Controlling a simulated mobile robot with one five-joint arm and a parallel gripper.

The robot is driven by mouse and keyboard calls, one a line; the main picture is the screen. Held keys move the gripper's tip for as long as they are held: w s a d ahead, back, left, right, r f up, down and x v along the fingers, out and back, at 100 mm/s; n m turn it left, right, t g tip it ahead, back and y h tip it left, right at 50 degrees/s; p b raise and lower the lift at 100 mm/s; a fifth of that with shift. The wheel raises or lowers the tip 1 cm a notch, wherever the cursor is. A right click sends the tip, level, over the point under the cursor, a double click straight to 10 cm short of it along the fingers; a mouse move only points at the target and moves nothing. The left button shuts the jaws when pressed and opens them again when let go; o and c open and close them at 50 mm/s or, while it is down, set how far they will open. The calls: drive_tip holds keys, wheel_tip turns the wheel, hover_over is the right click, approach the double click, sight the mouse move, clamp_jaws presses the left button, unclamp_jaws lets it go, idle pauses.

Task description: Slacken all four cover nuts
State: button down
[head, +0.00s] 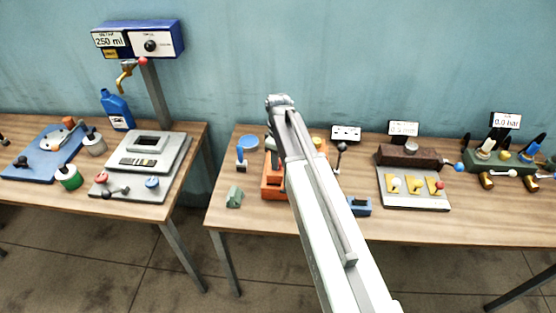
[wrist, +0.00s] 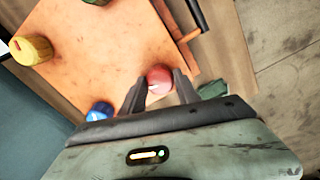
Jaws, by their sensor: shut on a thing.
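The orange cover plate (wrist: 110,45) fills the upper left of the wrist view. In the head view the orange unit (head: 272,184) stands on the right-hand table, mostly hidden behind my arm. One yellow nut (head: 317,141) shows beside the arm there.
A green block (head: 234,197) and a blue-handled tool (head: 241,156) are left of the orange unit. A blue block (head: 360,206) and a dark-lever stand (head: 339,156) are right of it. A dark handle (wrist: 198,15) lies close beside the plate.

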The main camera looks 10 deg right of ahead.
drive_tip(key=shift+n, duration=0.8)
drive_tip(key=c, duration=0.9)
unclamp_jaws()
drive_tip(key=shift+r, duration=0.1)
wheel_tip(320, 180, up, 8)
drive_tip(key=p, duration=0.8)
drive_tip(key=shift+f, duration=0.2)
